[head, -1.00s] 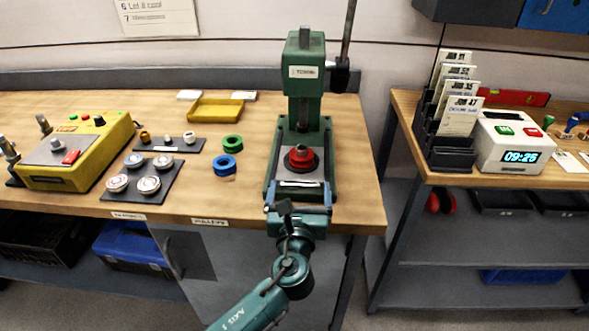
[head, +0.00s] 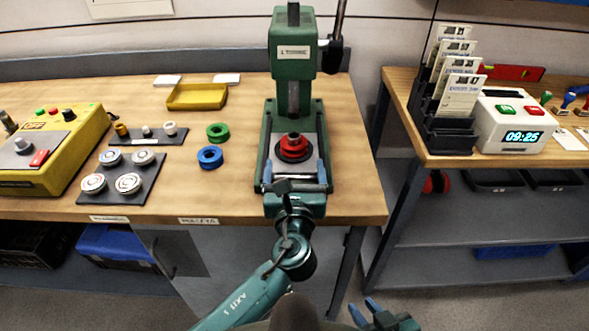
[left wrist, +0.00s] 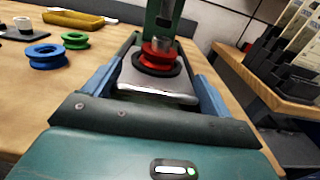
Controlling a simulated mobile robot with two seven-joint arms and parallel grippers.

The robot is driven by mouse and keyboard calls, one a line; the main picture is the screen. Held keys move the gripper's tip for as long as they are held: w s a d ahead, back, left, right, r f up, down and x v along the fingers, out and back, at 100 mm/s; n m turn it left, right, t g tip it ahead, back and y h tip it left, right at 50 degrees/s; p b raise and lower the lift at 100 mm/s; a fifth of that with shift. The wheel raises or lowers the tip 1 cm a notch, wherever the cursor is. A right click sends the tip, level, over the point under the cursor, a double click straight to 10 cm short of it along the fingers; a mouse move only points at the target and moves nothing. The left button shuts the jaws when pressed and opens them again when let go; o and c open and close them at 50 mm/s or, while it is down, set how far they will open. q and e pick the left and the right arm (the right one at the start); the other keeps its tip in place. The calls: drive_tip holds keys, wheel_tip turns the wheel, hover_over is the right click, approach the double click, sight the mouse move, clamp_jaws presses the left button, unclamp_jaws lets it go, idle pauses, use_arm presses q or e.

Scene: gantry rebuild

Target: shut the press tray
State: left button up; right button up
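The green press (head: 293,60) stands on the wooden bench. Its grey metal tray (left wrist: 150,90) sticks out at the front of the base, in front of the column. A red pulley on a black ring (head: 293,148) sits on the tray; it also shows in the left wrist view (left wrist: 160,54). My left gripper (head: 295,172) is at the tray's front, its blue fingers spread along the two sides. In the left wrist view narrow gaps show between fingers and plate. The tray's front edge is partly hidden by the gripper. My right gripper (head: 364,308) is low, off the bench, fingers apart and empty.
Left of the press are a blue ring (head: 210,157), a green ring (head: 217,132), a yellow tray (head: 197,97) and a dark plate with silver discs (head: 122,182). A second bench with a card rack (head: 443,135) and a clock box (head: 513,125) stands right, across a gap.

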sight(295, 153)
use_arm(q)
drive_tip(key=c, duration=0.9)
drive_tip(key=shift+w+d, duration=0.1)
drive_tip(key=shift+w, duration=1.7)
drive_tip(key=o, duration=1.1)
drive_tip(key=shift+o, duration=0.2)
